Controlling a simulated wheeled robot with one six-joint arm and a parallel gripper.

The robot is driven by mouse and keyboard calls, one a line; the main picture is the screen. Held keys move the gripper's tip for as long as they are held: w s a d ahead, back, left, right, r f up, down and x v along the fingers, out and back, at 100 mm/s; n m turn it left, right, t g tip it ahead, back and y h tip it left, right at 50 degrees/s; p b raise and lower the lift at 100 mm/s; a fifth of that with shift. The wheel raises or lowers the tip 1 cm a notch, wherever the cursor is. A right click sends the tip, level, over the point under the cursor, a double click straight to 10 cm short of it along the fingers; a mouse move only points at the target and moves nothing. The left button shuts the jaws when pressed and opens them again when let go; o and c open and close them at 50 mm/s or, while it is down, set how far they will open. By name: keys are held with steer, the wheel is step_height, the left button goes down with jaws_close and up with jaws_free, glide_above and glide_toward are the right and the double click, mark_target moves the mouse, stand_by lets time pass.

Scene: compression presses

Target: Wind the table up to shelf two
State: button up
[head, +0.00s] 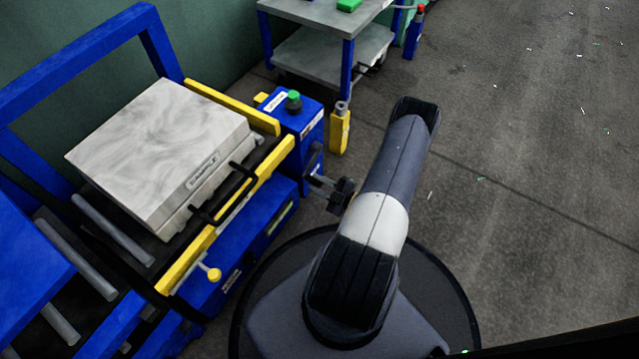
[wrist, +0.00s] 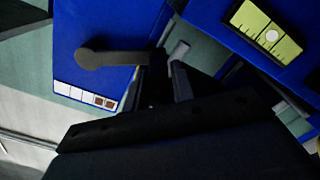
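The table carries a grey marbled block (head: 155,150) with a name plate, between yellow rails (head: 225,228). Beside it stands a blue box (head: 293,120) with a green button on top. A grey crank arm (wrist: 115,58) is on the blue panel in the wrist view; in the head view the crank (head: 315,162) is partly hidden. My gripper (head: 341,194) is at the crank's outer end. In the wrist view my fingers (wrist: 163,82) stand apart around that end; dark parts hide whether they press on the handle. A yellow-green scale (wrist: 265,34) with a pale round marker shows upper right.
A blue press frame (head: 85,50) rises at the left. A yellow bottle-like post (head: 340,130) stands just past the blue box. A grey two-level cart (head: 320,55) is at the back. The floor on the right is open.

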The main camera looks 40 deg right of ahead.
steer(key=o, duration=0.3)
steer(key=shift+d, duration=0.1)
step_height(320, 180, up, 10)
steer(key=p, duration=0.4)
steer(key=shift+p, duration=0.4)
